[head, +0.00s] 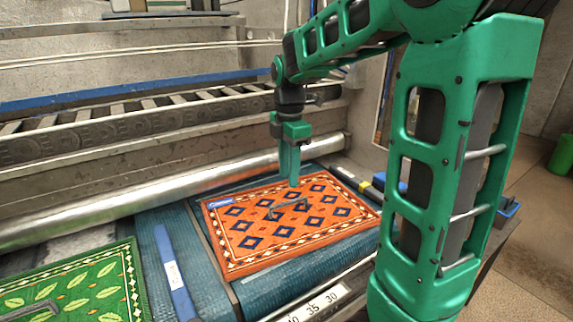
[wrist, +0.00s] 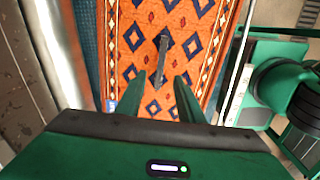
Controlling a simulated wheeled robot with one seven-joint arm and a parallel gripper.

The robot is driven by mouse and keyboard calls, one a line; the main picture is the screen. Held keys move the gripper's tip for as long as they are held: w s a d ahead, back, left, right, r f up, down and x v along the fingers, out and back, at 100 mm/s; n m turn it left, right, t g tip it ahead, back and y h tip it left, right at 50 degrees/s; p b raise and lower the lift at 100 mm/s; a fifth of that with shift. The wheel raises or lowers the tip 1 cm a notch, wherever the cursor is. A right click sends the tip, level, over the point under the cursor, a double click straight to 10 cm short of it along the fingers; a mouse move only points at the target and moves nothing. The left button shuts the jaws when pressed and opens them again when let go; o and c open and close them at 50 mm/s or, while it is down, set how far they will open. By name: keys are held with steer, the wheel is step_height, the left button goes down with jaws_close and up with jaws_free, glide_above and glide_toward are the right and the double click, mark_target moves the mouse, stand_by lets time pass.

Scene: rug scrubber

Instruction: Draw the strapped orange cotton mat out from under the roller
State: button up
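The orange mat (head: 262,255) has dark blue diamonds, a cream patterned border and a small blue label at its far left corner. It lies flat on the blue belt, with a strip of belt showing between it and the silver roller (head: 190,182). A grey strap (head: 287,208) crosses its middle; the strap also shows in the wrist view (wrist: 160,60). My gripper (head: 293,182) points down over the mat's far part.
A green leaf-patterned mat (head: 85,285) with a grey strap lies at the left. A numbered rail (head: 318,302) runs along the front edge. A slatted roller track (head: 130,112) is behind the silver roller.

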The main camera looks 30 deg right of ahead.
mark_target(288, 202)
step_height(288, 202, down, 8)
steer(key=shift+f, duration=0.25)
jaws_close()
stand_by(0.3)
